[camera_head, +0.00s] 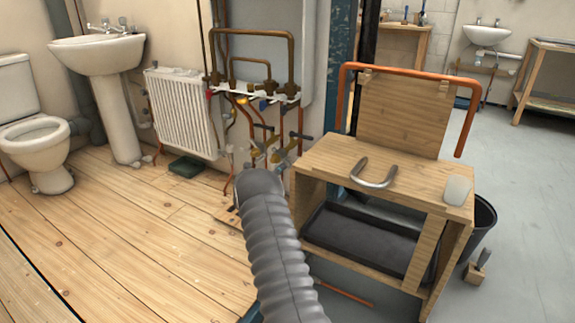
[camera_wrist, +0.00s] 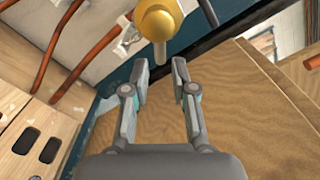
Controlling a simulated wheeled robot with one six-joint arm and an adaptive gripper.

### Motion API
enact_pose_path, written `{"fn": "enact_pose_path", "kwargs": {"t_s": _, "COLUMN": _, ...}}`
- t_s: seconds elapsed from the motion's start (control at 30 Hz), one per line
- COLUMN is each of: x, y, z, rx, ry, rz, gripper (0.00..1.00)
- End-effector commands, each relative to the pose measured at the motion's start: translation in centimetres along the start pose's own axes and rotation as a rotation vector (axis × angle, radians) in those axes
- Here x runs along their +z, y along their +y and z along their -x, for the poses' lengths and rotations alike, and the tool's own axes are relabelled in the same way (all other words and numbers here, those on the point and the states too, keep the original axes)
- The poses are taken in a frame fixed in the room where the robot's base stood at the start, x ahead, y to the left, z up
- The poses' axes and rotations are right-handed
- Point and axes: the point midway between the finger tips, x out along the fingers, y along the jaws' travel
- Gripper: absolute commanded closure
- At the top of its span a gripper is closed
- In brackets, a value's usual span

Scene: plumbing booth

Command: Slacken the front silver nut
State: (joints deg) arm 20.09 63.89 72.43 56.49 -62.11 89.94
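My gripper (camera_wrist: 160,64) is open in the wrist view, its two fingers apart with nothing between them. Just beyond the fingertips is a rounded yellow fitting (camera_wrist: 160,17) with a short pale metal stem (camera_wrist: 160,52) pointing toward the gap. A small silver piece (camera_wrist: 127,40) sits to the left of the yellow fitting; I cannot tell whether it is the front silver nut. In the head view, brass and copper pipework (camera_head: 270,152) shows below the white manifold rail. My grey ribbed arm covers part of that area, and the nut cannot be made out there.
A white radiator (camera_head: 180,110) is to the left. Wooden floor (camera_head: 150,240) lies clear at left.

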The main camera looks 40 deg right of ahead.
Motion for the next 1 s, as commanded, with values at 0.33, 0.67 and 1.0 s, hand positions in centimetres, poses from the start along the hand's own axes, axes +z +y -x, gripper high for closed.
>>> {"fn": "enact_pose_path", "kwargs": {"t_s": 0.33, "x": -0.1, "y": 0.1, "z": -5.3, "rx": 0.000, "ry": 0.000, "rz": 0.000, "gripper": 0.74}}
{"fn": "enact_pose_path", "kwargs": {"t_s": 0.67, "x": 0.0, "y": 0.0, "z": -6.8, "rx": 0.001, "ry": -0.001, "rz": 0.001, "gripper": 0.74}}
{"fn": "enact_pose_path", "kwargs": {"t_s": 1.0, "x": 0.0, "y": 0.0, "z": -6.8, "rx": 0.001, "ry": -0.001, "rz": 0.001, "gripper": 1.00}}
